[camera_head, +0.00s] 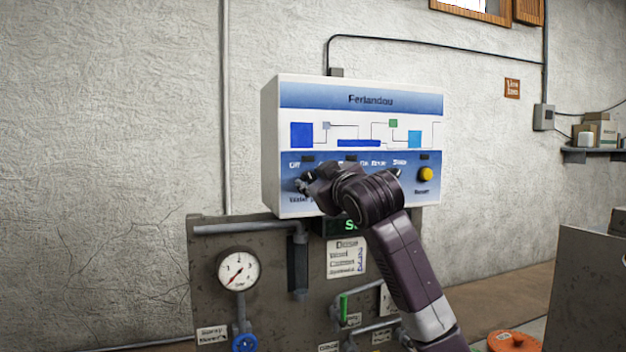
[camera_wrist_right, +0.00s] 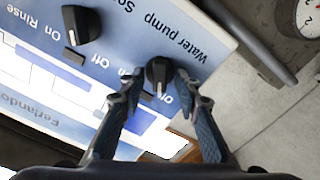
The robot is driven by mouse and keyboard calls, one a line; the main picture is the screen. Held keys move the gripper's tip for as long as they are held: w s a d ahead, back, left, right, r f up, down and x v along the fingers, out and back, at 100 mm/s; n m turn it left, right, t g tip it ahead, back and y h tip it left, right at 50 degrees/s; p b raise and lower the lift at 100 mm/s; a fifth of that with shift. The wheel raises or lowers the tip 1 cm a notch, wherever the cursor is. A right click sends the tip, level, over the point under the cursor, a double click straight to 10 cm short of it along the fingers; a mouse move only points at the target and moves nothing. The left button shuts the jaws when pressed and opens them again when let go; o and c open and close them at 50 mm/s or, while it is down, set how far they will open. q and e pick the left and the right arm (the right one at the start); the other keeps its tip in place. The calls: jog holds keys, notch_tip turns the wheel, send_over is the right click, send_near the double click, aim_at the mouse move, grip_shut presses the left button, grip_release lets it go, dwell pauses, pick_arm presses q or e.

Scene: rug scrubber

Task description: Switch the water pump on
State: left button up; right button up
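The control panel (camera_head: 275,150) is a white and blue box on the wall. The water pump knob (camera_wrist_right: 158,70) is black and round, beside the "Water pump" label in the right wrist view. Its white mark faces the lower edge of that view, near a partly hidden "Off" label. My right gripper (camera_wrist_right: 157,82) is open, with one finger on each side of this knob; small gaps seem to show, though contact is hard to judge. In the head view my right gripper (camera_head: 308,183) is at the panel's lower left and covers most of the knob. My left gripper is not in view.
A second black knob (camera_wrist_right: 80,22) lies close by on the panel. A yellow reset button (camera_head: 425,174) is at the panel's right. Below are a pressure gauge (camera_head: 238,269), pipes and a blue valve (camera_head: 244,343). A grey cabinet (camera_head: 585,290) stands at the right.

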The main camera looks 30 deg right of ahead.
grip_shut()
jog(key=shift+m, duration=0.3)
jog(key=m, duration=1.1)
jog(key=shift+d+p, duration=0.2)
jog(key=shift+p, duration=0.15)
jog(key=shift+m, duration=0.4)
jog(key=shift+o, duration=0.2)
grip_release()
